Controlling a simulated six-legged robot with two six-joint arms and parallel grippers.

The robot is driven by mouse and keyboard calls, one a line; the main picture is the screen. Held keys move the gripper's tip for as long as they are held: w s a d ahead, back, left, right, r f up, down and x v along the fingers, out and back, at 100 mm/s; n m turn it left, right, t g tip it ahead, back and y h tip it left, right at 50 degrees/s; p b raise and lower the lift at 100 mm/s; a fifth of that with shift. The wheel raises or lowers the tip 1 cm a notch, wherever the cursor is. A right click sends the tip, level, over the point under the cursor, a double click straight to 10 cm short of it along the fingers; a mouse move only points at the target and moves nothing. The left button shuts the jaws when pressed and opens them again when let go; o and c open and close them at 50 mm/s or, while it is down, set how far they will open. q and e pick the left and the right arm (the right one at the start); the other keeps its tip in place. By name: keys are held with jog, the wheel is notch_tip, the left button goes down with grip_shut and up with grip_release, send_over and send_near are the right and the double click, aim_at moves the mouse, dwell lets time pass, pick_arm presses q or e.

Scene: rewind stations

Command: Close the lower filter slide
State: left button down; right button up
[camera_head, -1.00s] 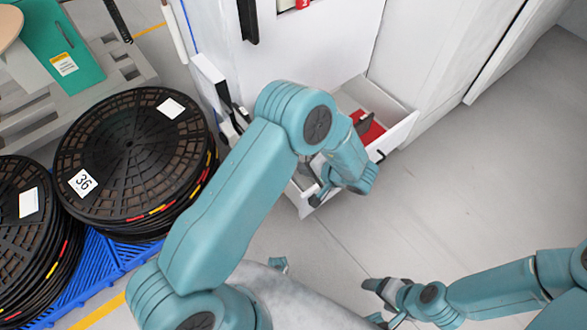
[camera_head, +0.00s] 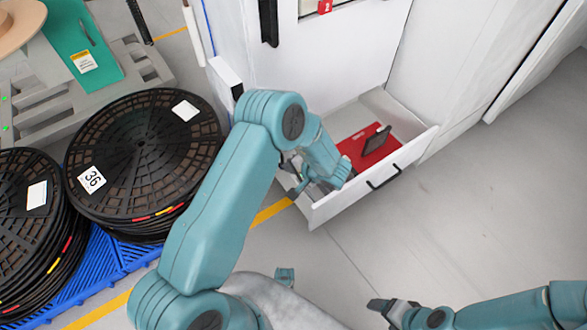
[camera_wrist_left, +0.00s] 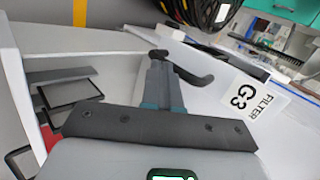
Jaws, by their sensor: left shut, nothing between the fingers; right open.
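The lower filter slide is a white drawer (camera_head: 335,208) standing open from the white machine, with a black handle (camera_head: 384,178) on its front. A red piece (camera_head: 366,150) and a dark plate lie inside it. My left gripper (camera_head: 302,188) is shut and empty at the drawer's left end, partly hidden by its own wrist. In the left wrist view its fingers (camera_wrist_left: 160,68) are beside a black hooked bar (camera_wrist_left: 197,76). A white face there carries a "FILTER G3" label (camera_wrist_left: 257,107). Contact with the drawer cannot be told. My right gripper (camera_head: 378,308) is open, low and away from the drawer.
Stacks of black reels (camera_head: 140,150) stand on a blue pallet (camera_head: 100,262) at the left. A white panel (camera_head: 226,75) juts from the machine above the drawer's left side. The grey floor (camera_head: 480,210) right of the drawer is clear.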

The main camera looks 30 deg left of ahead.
pick_arm(q)
jog(key=w+a, duration=0.2)
jog(key=a, duration=0.3)
jog(key=w+a+p, duration=0.1)
jog(key=w+a, duration=0.1)
jog(key=a, duration=0.2)
jog(key=w+a+p, duration=0.1)
jog(key=w+a, duration=0.1)
jog(key=a, duration=0.3)
jog(key=shift+a, duration=0.3)
jog(key=shift+w+a, duration=0.25)
jog(key=shift+a, duration=0.25)
jog(key=shift+w+a, duration=0.25)
jog(key=shift+a, duration=0.25)
pick_arm(e)
jog(key=shift+w+d+r, duration=0.25)
jog(key=shift+w+r, duration=0.25)
jog(key=shift+w+d+r, duration=0.2)
jog(key=shift+w+r, duration=0.25)
pick_arm(q)
jog(key=shift+s, duration=0.1)
pick_arm(e)
jog(key=shift+r, duration=0.1)
